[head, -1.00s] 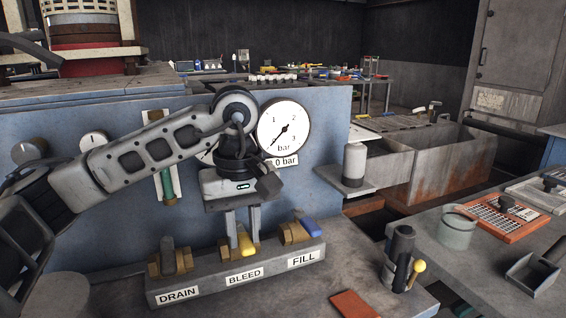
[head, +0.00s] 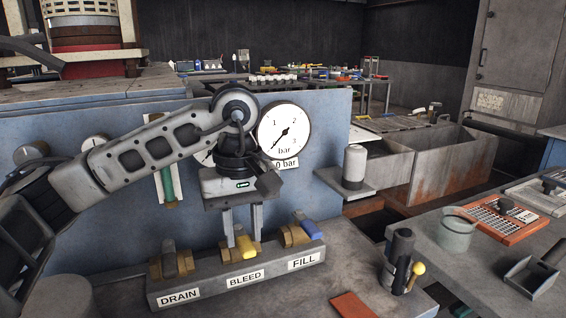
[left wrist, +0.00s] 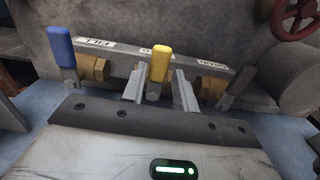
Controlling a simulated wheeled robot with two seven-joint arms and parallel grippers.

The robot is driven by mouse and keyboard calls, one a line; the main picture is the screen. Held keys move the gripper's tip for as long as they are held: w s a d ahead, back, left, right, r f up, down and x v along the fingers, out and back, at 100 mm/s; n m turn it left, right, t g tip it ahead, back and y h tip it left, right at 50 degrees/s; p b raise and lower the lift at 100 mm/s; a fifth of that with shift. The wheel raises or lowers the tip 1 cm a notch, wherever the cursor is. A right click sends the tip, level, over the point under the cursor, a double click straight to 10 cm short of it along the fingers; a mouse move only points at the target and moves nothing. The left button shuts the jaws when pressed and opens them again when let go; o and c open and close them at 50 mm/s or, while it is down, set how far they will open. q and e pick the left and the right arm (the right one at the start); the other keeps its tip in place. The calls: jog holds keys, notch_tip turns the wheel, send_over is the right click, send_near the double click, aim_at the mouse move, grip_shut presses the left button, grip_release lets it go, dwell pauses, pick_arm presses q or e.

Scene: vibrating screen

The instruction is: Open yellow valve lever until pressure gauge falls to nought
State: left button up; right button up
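The yellow valve lever (head: 245,244) sits on the BLEED valve, the middle of three brass valves on a grey block. My left gripper (head: 243,238) reaches down over it. In the left wrist view, the yellow lever (left wrist: 159,60) stands between the two fingers (left wrist: 159,84), with a gap showing on its right side, so the gripper looks open around it. In the head view the fingers partly hide the lever. The round pressure gauge (head: 284,131) has its needle pointing to the lower left, below the 1. The readout (head: 285,164) under it is partly hidden; it ends in "0 bar". My right gripper is not in view.
The grey DRAIN lever (head: 168,258) and blue FILL lever (head: 309,228) flank the yellow one closely.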

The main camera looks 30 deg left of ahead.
pick_arm(q)
jog(key=shift+r+p, duration=1.7)
jog(key=shift+r, duration=0.95)
jog(key=shift+f, duration=0.1)
jog(key=o, duration=0.3)
notch_tip(320, 180, up, 6)
jog(key=p, duration=0.5)
